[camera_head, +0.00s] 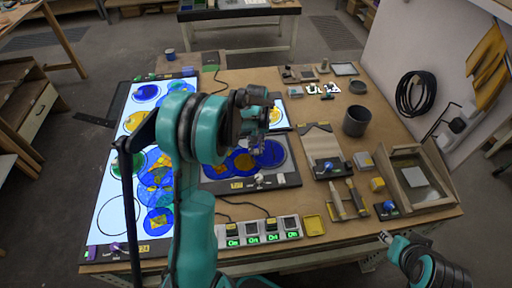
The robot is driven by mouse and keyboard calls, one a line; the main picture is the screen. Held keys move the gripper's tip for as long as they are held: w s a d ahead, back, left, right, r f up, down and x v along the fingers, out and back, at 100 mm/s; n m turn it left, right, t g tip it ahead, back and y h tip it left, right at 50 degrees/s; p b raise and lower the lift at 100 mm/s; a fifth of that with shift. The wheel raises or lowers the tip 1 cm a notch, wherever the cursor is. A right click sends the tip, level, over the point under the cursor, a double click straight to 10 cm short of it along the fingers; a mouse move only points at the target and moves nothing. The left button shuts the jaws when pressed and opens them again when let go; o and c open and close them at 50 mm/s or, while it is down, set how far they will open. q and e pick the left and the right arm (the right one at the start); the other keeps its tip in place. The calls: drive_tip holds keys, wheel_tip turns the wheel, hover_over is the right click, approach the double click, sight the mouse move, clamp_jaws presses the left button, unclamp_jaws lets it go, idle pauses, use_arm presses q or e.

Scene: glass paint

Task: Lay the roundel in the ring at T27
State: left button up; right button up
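The light table (101,180) lies at the left with blue and yellow glass roundels on it. An empty black ring outline (118,216) shows at its lower left. No T27 marking is readable. A dark tray (290,180) in the middle holds blue and greyish roundels, among them a blue and yellow one (243,161). My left gripper (260,143) is above the tray's upper part. Its fingers are small and dark, and I cannot tell whether they hold anything. My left arm covers part of the light table and tray. My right gripper (386,238) is at the table's front edge, away from the glass.
A switch box (258,232) with green displays stands at the front. Brushes (337,202), a yellow block (377,184) and a framed box (414,178) are at the right. A dark cup (356,121) stands farther back. Bare wood shows at the back middle.

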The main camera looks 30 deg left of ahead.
use_arm(q)
drive_tip(key=o, duration=0.4)
drive_tip(key=shift+c, duration=0.2)
drive_tip(key=shift+r, duration=0.1)
drive_tip(key=s+d+r+m+t+p, duration=0.1)
drive_tip(key=s+d+r+p, duration=0.1)
drive_tip(key=r, duration=0.6)
drive_tip(key=s+d+r+m+p, duration=0.1)
drive_tip(key=s+d+r, duration=0.1)
drive_tip(key=r, duration=0.6)
drive_tip(key=s+d+m+t, duration=0.5)
drive_tip(key=s+d, duration=0.4)
drive_tip(key=s, duration=0.5)
drive_tip(key=shift+s+d+r+t, duration=0.3)
drive_tip(key=shift+s+r+t, duration=0.1)
drive_tip(key=shift+t, duration=0.2)
